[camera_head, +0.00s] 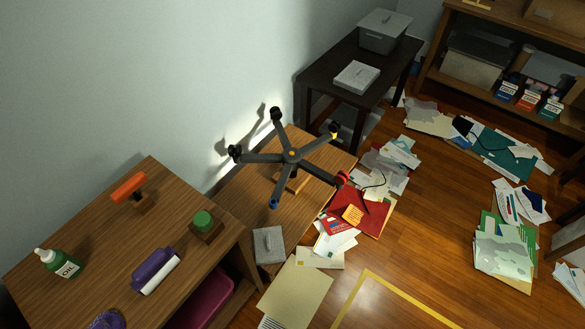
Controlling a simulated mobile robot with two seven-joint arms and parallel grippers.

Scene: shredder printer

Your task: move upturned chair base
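The upturned chair base (291,156) is a dark five-armed star with its casters pointing outward and up. It sits over a low wooden surface against the wall, and its shadow falls on the wall. Its caster tips differ: one has yellow, one is red, one is blue, and two look black. A small light-brown piece shows beneath its hub, partly hidden by the arms. Neither of my grippers shows in the head view.
A wooden cabinet (105,240) holding an oil bottle (60,264) and other items stands at lower left. A dark table (335,65) stands behind the base. Papers and folders (360,212) litter the floor to its right. Yellow tape (410,299) marks bare floor at the front.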

